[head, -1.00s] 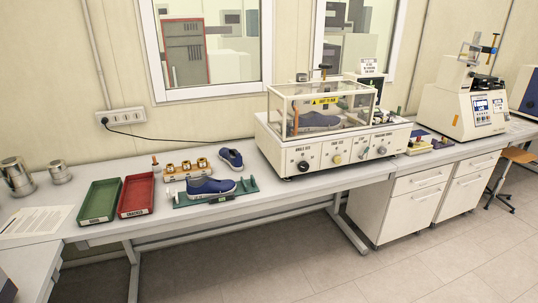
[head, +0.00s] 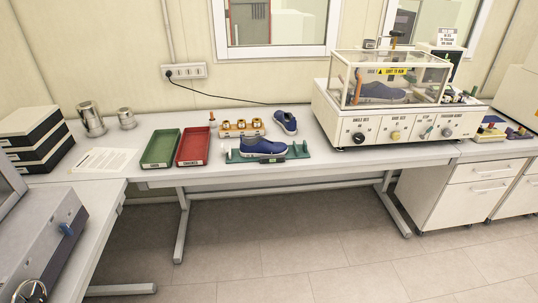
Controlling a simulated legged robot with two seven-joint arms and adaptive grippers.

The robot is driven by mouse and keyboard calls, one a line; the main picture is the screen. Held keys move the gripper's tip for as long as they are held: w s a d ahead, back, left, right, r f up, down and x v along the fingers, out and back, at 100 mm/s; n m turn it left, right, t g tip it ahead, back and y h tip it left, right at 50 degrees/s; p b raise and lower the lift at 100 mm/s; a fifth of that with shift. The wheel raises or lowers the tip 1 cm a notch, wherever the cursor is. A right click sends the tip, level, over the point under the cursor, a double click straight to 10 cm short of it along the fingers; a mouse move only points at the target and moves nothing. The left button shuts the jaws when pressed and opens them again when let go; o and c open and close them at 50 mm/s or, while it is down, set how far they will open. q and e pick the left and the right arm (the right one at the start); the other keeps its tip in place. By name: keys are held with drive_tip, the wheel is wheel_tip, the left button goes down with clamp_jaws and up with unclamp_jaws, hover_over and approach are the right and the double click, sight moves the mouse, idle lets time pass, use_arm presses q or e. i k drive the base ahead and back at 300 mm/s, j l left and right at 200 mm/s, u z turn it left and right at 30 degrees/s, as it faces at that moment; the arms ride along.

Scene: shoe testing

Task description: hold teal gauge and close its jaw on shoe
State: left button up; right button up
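The teal gauge (head: 299,151) lies on the white table, right of the red tray. A blue shoe (head: 262,146) with a pale sole rests lengthwise on it. A white upright part (head: 228,152) of the gauge stands at the shoe's left end, and teal uprights stand at its right end. At this distance I cannot tell whether the jaw touches the shoe. Neither of my grippers shows in the head view.
A second blue shoe (head: 285,122) and a gold-cupped rack (head: 241,128) stand behind the gauge. A green tray (head: 160,149) and red tray (head: 193,147) lie left. A testing machine (head: 385,120) stands right. Grey equipment (head: 50,235) fills the lower left. Floor in front is clear.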

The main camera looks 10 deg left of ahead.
sight(224, 150)
drive_tip(key=i+u, duration=0.15)
drive_tip(key=i, duration=0.45)
drive_tip(key=i+u, duration=0.1)
drive_tip(key=i, duration=0.45)
drive_tip(key=i+l+u, duration=0.15)
drive_tip(key=i, duration=0.45)
drive_tip(key=i+l+u, duration=0.1)
drive_tip(key=i, duration=0.5)
